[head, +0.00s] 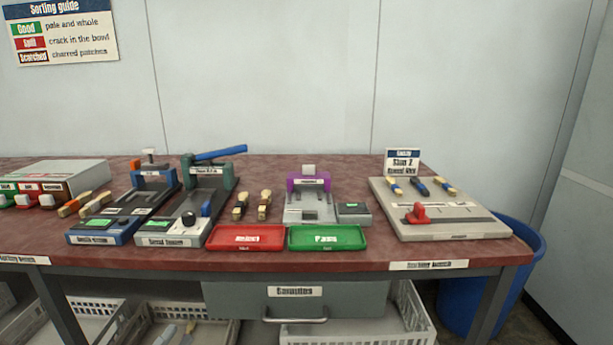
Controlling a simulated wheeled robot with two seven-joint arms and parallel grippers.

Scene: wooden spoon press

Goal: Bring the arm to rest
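Neither of my grippers nor arms can be made out in the head view. The reddish-brown bench (375,258) stands ahead. On it are a press with a blue lever (220,152) and a blue-based device (103,232) to its left. A purple and grey fixture (308,183) stands near the middle, with a small grey box (353,212) beside it. A red tray (246,238) and a green tray (327,238) lie side by side at the front edge, both empty.
A white box (75,175) stands at far left. Below are a drawer (350,303) and crates (405,310). A blue bin (525,260) stands at right.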

